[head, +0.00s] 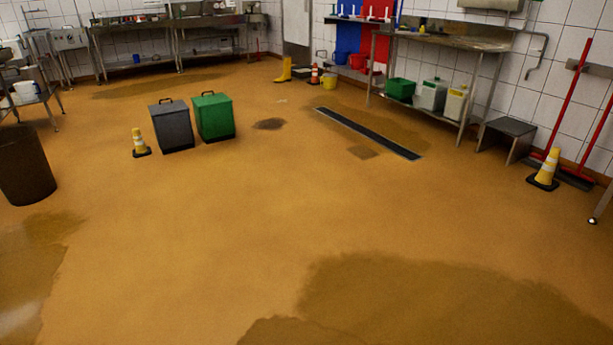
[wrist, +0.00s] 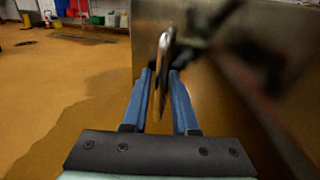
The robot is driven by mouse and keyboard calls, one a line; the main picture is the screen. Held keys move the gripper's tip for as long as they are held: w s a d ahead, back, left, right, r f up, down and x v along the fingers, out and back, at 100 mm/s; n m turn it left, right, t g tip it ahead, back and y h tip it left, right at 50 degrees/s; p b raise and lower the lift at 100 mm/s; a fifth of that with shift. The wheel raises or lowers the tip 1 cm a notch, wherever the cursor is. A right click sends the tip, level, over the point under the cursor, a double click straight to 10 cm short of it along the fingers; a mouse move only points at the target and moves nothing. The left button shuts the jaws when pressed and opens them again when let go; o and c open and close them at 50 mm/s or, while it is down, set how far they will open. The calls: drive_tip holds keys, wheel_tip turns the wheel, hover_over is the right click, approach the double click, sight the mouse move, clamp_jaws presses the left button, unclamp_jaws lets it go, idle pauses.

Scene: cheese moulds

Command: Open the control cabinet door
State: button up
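The wrist view shows my gripper (wrist: 161,75) with two blue fingers pointing ahead, spread apart. A narrow metallic piece (wrist: 164,60), which looks like a handle, stands between the fingers. Some room shows on its sides near the lower end, and I cannot tell whether it touches a finger farther up. A brownish metal panel (wrist: 145,35) rises just behind it and fills the right of the view; it seems to be the control cabinet, seen very close and blurred. A dark blurred part (wrist: 262,60) juts out at right. The head view shows neither the cabinet nor my gripper.
The head view shows wide free floor with wet patches. A grey bin (head: 172,126), a green bin (head: 214,117) and a yellow cone (head: 139,143) stand at left centre. A brown barrel (head: 25,165) is far left. Another cone (head: 546,168) and a steel table (head: 450,40) are right.

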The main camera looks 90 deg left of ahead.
drive_tip(key=b+v, duration=0.1)
drive_tip(key=v, duration=1.2)
drive_tip(key=shift+b, duration=0.3)
